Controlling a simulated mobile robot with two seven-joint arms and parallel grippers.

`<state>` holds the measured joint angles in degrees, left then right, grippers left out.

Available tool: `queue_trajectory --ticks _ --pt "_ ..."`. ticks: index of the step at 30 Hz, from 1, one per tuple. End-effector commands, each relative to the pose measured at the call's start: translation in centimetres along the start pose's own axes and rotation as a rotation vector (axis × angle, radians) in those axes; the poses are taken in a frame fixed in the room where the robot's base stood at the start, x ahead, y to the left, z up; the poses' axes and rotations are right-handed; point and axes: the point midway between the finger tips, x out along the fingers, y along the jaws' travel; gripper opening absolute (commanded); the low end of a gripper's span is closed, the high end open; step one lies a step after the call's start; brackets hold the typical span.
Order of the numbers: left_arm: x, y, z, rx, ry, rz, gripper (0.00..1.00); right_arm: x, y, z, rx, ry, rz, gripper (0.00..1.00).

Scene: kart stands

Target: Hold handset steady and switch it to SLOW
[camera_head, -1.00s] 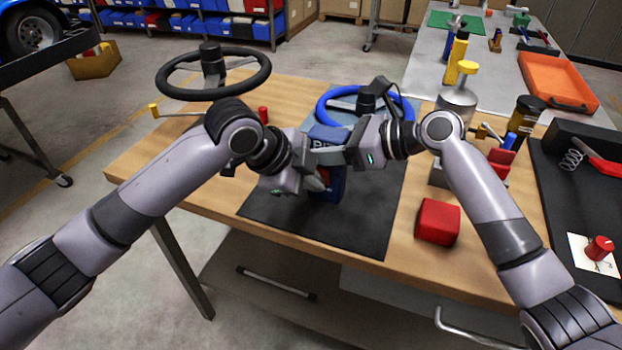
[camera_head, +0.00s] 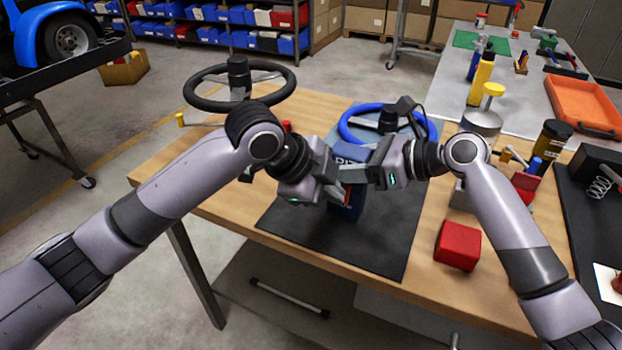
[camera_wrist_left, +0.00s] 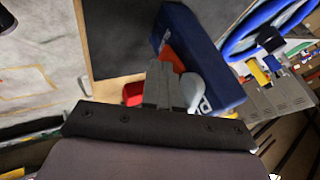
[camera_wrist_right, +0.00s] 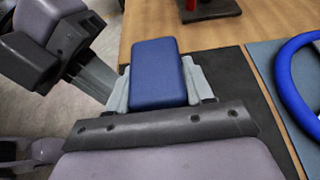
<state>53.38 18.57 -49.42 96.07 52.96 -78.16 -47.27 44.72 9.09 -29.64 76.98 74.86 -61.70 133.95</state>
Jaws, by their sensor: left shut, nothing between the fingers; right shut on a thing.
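The handset (camera_head: 345,200) is a dark blue block held upright above the dark mat; white lettering shows near its top. My right gripper (camera_head: 362,166) is shut on its upper end. In the right wrist view the blue end (camera_wrist_right: 157,75) sits between the two fingers. My left gripper (camera_head: 333,184) is shut and empty in front of the handset's face.
A blue steering wheel (camera_head: 350,135) stands just behind the handset, and a black wheel (camera_head: 205,103) at the left. A red block (camera_head: 458,246) is right of the mat (camera_head: 310,235). Cans and small tools crowd the bench's right side. The mat's front is clear.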

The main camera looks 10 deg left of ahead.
Motion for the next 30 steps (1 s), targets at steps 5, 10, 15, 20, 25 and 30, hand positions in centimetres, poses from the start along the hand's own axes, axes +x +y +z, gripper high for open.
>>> queue_trajectory --ticks 5,10,15,20,25,30 --pt "-1.2 1.8 -0.1 0.001 -0.001 0.002 0.00 0.1 0.1 -0.1 0.003 0.001 0.004 0.11" --pt "-4.2 2.5 -0.2 0.000 -0.002 -0.004 0.00 0.1 0.1 -0.1 0.003 0.001 0.004 0.11" --pt "-8.1 2.3 -0.3 0.000 -0.003 -0.001 0.00 0.1 0.1 -0.1 0.003 0.001 0.004 0.11" --pt "-10.6 2.1 -0.3 -0.001 -0.002 0.001 0.00 0.1 0.1 -0.1 0.003 0.001 0.004 0.11" --pt "-11.8 2.1 -0.3 -0.001 -0.002 0.004 0.00 0.1 0.1 -0.1 0.003 0.001 0.003 0.11" --pt "-12.0 2.1 -0.4 -0.002 -0.001 0.004 0.00 0.1 0.1 -0.1 0.003 0.001 0.003 0.11"
